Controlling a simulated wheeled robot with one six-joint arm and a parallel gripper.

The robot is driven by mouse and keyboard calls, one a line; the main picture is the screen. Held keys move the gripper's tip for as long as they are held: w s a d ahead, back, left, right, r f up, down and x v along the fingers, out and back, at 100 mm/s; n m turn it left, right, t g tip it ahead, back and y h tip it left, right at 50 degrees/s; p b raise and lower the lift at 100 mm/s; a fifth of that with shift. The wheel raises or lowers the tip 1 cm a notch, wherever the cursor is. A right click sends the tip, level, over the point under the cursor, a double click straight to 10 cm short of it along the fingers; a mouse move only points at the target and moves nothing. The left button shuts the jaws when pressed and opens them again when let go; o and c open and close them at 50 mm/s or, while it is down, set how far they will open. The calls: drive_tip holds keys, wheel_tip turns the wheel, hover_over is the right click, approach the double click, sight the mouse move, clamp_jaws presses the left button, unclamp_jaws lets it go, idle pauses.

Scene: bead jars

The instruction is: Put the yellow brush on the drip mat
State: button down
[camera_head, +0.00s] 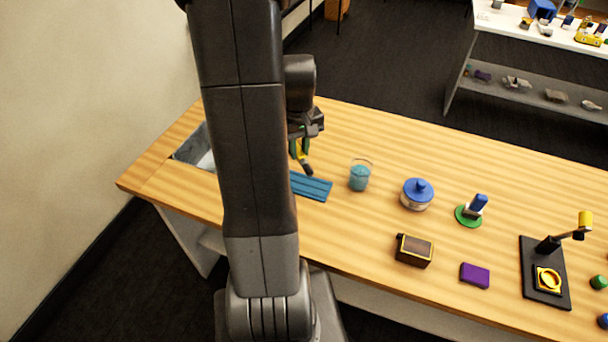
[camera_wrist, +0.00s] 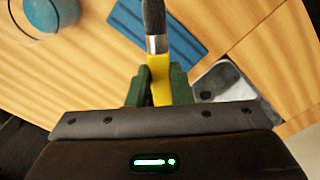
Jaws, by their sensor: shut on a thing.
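The yellow brush (camera_wrist: 160,82) has a yellow handle, a silver ferrule and dark bristles. My gripper (camera_wrist: 157,88) is shut on its handle, with the bristle end pointing away from the jaws. In the head view the brush (camera_head: 306,160) hangs from my gripper (camera_head: 300,146) with its dark tip down, close to the blue ribbed drip mat (camera_head: 312,188). The mat lies on the table, partly hidden by my arm. In the wrist view the mat (camera_wrist: 186,36) shows behind the brush. I cannot tell whether the tip touches it.
A glass of blue liquid (camera_head: 359,178) stands just right of the mat. A grey sink basin (camera_head: 190,150) is at the left, partly hidden. Further right are a blue-lidded jar (camera_head: 416,194), a brown box (camera_head: 414,250) and a purple block (camera_head: 475,275).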

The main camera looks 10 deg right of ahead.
sight(300, 181)
wheel_tip(300, 181, down, 9)
drive_tip(key=shift+f+p, duration=0.1)
drive_tip(key=shift+p, duration=0.25)
drive_tip(key=shift+f, duration=0.1)
drive_tip(key=shift+f, duration=0.15)
drive_tip(key=c, duration=1.3)
unclamp_jaws()
wheel_tip(300, 181, up, 12)
drive_tip(key=shift+r, duration=0.25)
drive_tip(key=shift+o, duration=0.5)
